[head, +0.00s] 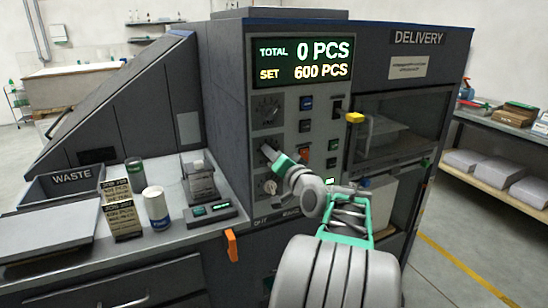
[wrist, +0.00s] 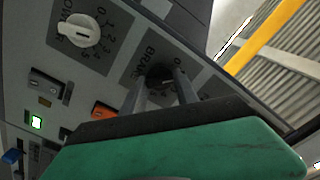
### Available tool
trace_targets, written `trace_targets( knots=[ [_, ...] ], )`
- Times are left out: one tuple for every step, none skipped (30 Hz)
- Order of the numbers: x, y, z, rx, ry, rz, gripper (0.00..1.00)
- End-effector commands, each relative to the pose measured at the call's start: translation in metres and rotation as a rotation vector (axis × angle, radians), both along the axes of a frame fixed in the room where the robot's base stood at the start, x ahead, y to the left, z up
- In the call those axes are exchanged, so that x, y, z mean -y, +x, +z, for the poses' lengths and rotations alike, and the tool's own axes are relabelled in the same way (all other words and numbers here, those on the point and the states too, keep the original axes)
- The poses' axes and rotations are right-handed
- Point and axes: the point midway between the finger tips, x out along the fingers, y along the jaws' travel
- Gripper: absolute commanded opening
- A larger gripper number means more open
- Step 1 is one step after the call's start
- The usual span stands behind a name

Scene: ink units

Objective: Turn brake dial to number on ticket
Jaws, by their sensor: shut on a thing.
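The brake dial (wrist: 160,78) is a dark knob on a grey plate marked BRAKE in the wrist view. My gripper (wrist: 158,88) is shut on it, one finger on each side. The fingers hide part of the dial and its numbers, so I cannot read its setting. In the head view my gripper (head: 268,152) reaches the middle of the panel's left column and hides the dial. Two printed tickets (head: 121,218) stand on the bench at the left; their small print is not clearly readable.
A pale dial (wrist: 82,30) with numbers sits beside the brake dial. Another dark dial (head: 267,111) is above my gripper. The display (head: 303,61) reads total 0 and set 600 PCS. An orange button (wrist: 103,110) and several switches are close by.

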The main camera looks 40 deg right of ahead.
Motion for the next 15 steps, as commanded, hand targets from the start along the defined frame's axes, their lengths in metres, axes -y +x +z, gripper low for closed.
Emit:
trace_targets(
  knots=[
    [0.0, 0.0, -0.004, -0.005, -0.015, 0.0, 0.0],
    [-0.0001, 0.0, -0.0046, -0.008, -0.027, 0.0, 0.0],
    [-0.0002, 0.0001, -0.0052, -0.012, -0.045, 0.0, 0.0],
    [-0.0003, 0.0001, -0.0056, -0.016, -0.06, 0.001, 0.0],
    [-0.0004, 0.0001, -0.006, -0.02, -0.076, 0.001, 0.0],
    [-0.0005, 0.0002, -0.0068, -0.027, -0.098, 0.001, 0.0],
    [-0.0005, 0.0003, -0.0073, -0.033, -0.117, 0.001, 0.0],
    [-0.0005, 0.0004, -0.0076, -0.038, -0.138, 0.002, 0.0],
    [-0.0004, 0.0003, -0.0079, -0.046, -0.164, 0.001, 0.0],
    [-0.0004, 0.0002, -0.0082, -0.053, -0.186, 0.001, 0.0],
    [-0.0004, 0.0002, -0.0081, -0.058, -0.206, 0.001, 0.0],
    [-0.0004, 0.0002, -0.0079, -0.066, -0.234, 0.0, 0.0],
    [-0.0005, 0.0003, -0.0079, -0.073, -0.254, 0.001, 0.0],
    [-0.0007, 0.0003, -0.0077, -0.078, -0.273, 0.001, 0.0],
    [-0.0008, 0.0002, -0.0072, -0.085, -0.3, 0.0, 0.0]
  ],
)
